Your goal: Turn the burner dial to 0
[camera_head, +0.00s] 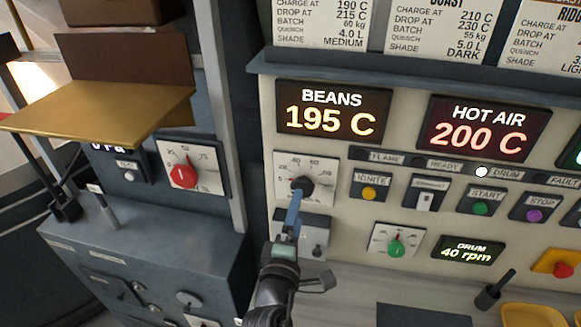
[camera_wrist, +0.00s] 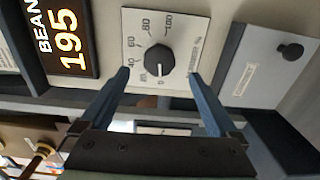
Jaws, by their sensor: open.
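The burner dial is a round black knob (camera_head: 302,187) on a pale square plate (camera_head: 285,165) with a percent scale, below the BEANS display. In the wrist view the knob (camera_wrist: 158,61) shows whole, with marks from 40 to 100 readable around it. I cannot tell for sure where its pointer stands. My gripper (camera_head: 295,203) reaches up from below, its blue fingers in front of the plate's lower part. In the wrist view my gripper (camera_wrist: 159,75) is open and empty, one finger to each side of the knob, with gaps to both.
A red dial (camera_head: 183,177) is on the left panel, under a brass-coloured tray (camera_head: 100,105). A small dark box with a knob (camera_head: 315,242) sits just below the burner plate. A green dial (camera_head: 397,248) and the ignite button (camera_head: 369,193) are to the right.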

